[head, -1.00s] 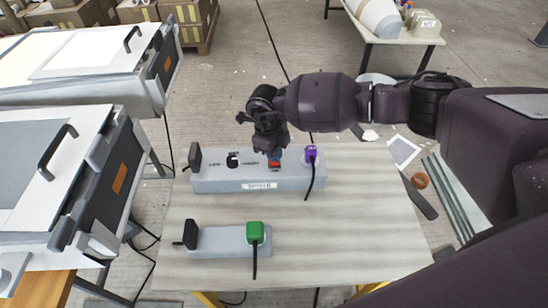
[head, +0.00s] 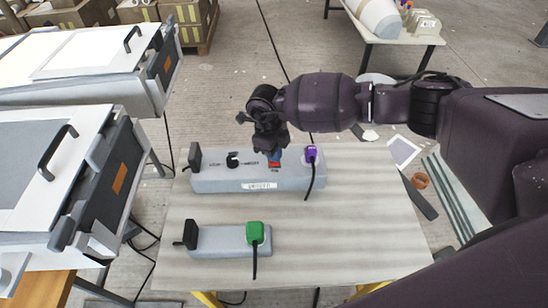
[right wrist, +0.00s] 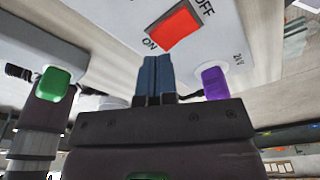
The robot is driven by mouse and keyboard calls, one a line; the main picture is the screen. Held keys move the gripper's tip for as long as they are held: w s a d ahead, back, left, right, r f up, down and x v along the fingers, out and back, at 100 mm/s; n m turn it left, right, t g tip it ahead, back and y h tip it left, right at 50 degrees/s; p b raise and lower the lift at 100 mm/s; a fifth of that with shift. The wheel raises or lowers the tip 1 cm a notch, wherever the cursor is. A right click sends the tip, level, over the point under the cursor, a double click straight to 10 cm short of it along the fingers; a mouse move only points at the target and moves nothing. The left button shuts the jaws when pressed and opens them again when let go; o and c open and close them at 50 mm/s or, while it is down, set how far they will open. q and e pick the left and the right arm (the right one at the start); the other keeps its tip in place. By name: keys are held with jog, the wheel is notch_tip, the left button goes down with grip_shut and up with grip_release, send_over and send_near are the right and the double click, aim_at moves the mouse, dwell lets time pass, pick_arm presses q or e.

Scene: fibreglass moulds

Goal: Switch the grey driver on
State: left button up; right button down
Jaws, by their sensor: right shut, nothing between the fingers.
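The grey driver (head: 215,183) is a long box at the back of the table. It carries a black knob (head: 233,159), a red rocker switch (head: 274,164) and a purple plug (head: 311,154). My right gripper (head: 275,154) is above the rocker, pointing down, shut and empty. In the right wrist view its blue-grey fingertips (right wrist: 156,62) are by the ON end of the red rocker (right wrist: 174,26); OFF is printed at the other end. I cannot tell whether the tips touch the rocker or which way it is tipped. My left gripper is not in view.
A smaller grey box (head: 218,240) with a green plug (head: 255,232) sits nearer on the table (head: 350,225). Black cords hang from both plugs. Grey cases with black handles (head: 57,152) stand at left. The table's right part is clear.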

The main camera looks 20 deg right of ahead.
aim_at(274, 164)
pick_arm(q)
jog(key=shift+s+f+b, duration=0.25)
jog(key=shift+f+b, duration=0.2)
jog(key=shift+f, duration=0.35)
pick_arm(e)
jog(key=shift+f, duration=1.2)
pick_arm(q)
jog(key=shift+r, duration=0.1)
pick_arm(e)
jog(key=shift+r, duration=0.15)
jog(key=shift+r+p, duration=1.9)
jog(key=shift+r, duration=1.55)
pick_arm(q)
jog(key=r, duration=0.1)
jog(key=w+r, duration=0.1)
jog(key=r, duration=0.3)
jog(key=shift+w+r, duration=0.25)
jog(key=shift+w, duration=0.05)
pick_arm(e)
jog(key=shift+f, duration=0.1)
